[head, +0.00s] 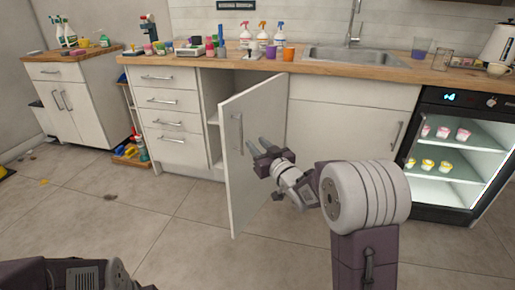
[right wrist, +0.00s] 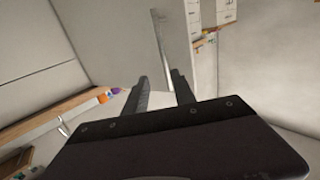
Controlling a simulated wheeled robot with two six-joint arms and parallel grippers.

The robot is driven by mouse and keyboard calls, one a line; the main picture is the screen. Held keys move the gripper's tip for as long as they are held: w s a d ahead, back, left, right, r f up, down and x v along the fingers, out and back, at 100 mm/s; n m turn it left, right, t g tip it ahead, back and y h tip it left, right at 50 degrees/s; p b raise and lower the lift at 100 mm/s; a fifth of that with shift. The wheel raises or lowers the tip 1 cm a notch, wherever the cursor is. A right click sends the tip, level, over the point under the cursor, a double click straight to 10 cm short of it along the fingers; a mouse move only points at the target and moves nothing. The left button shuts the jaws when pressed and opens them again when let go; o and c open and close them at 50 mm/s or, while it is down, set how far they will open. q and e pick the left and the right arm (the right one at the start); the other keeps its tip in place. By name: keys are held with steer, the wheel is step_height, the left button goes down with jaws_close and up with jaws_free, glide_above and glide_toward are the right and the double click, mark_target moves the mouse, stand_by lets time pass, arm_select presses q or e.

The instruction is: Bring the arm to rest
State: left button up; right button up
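My right gripper (head: 258,150) is in front of the open white cabinet door (head: 262,118) in the head view, just right of its upright metal handle (head: 237,133). Its two fingers are apart with nothing between them. In the right wrist view the fingers (right wrist: 160,84) also stand apart, and the door handle (right wrist: 162,50) shows beyond them. I cannot tell whether a finger touches the door. Part of my left arm (head: 75,275) shows at the bottom left of the head view, but its fingers are out of frame.
The door swings out from the counter (head: 330,70), which carries spray bottles (head: 262,35), cups and a sink (head: 355,55). A lit glass-front fridge (head: 455,150) stands at the right. A side cabinet (head: 75,100) stands at the left. The tiled floor (head: 140,220) in front is mostly clear.

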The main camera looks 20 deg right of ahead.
steer(key=s+a+r+p, duration=0.2)
steer(key=s+a+r, duration=0.1)
steer(key=a+r, duration=0.1)
steer(key=s+d+f+m+g+h, duration=0.3)
steer(key=s+f+g, duration=1.3)
steer(key=s+f, duration=0.95)
steer(key=s+r+p, duration=0.3)
steer(key=r+p, duration=3.5)
steer(key=r, duration=0.1)
steer(key=shift+n, duration=0.3)
